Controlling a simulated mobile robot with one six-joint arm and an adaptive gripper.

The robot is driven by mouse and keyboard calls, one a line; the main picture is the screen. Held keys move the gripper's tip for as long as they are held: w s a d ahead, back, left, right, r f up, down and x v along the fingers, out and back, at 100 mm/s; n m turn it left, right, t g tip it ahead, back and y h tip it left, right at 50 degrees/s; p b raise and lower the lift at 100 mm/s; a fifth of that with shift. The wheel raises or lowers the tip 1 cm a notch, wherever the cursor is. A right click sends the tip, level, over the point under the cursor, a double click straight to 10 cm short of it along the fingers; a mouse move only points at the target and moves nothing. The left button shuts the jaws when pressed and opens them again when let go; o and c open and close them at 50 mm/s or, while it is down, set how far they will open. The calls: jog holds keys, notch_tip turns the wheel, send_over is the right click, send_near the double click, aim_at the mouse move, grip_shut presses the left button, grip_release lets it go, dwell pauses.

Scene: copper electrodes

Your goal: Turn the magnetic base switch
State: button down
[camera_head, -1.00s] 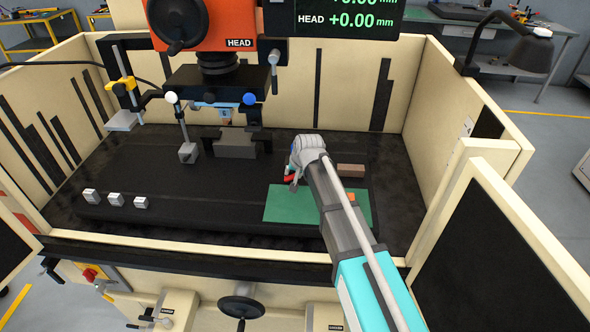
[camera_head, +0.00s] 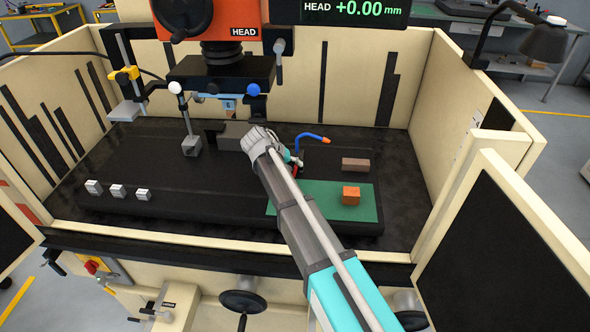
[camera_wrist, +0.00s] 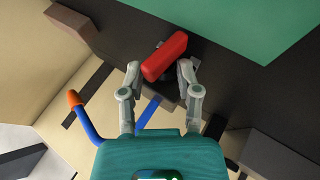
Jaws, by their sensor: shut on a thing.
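A red bar-shaped handle (camera_wrist: 165,57), which looks like the switch of the magnetic base, sits between my two fingertips in the wrist view. My gripper (camera_wrist: 160,72) is shut on it. The bar lies tilted across the fingers, over a small dark part that is mostly hidden. In the head view the red handle (camera_head: 298,163) shows only as a small patch by my gripper (camera_head: 294,158), just behind the green mat. My wrist and arm hide most of it.
A blue hose with an orange tip (camera_head: 313,136) curves close beside my gripper. A brown block (camera_head: 355,164) and an orange block (camera_head: 351,195) lie to the right, the orange one on the green mat (camera_head: 365,211). A grey stand base (camera_head: 191,146) stands left; several small metal blocks lie front left.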

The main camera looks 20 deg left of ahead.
jog(key=shift+a+f+h+b, duration=0.1)
jog(key=shift+a+h+b, duration=0.05)
jog(key=shift+h+b, duration=0.4)
jog(key=c, duration=0.6)
grip_release()
jog(key=shift+y+p, duration=0.25)
jog(key=shift+p, duration=0.3)
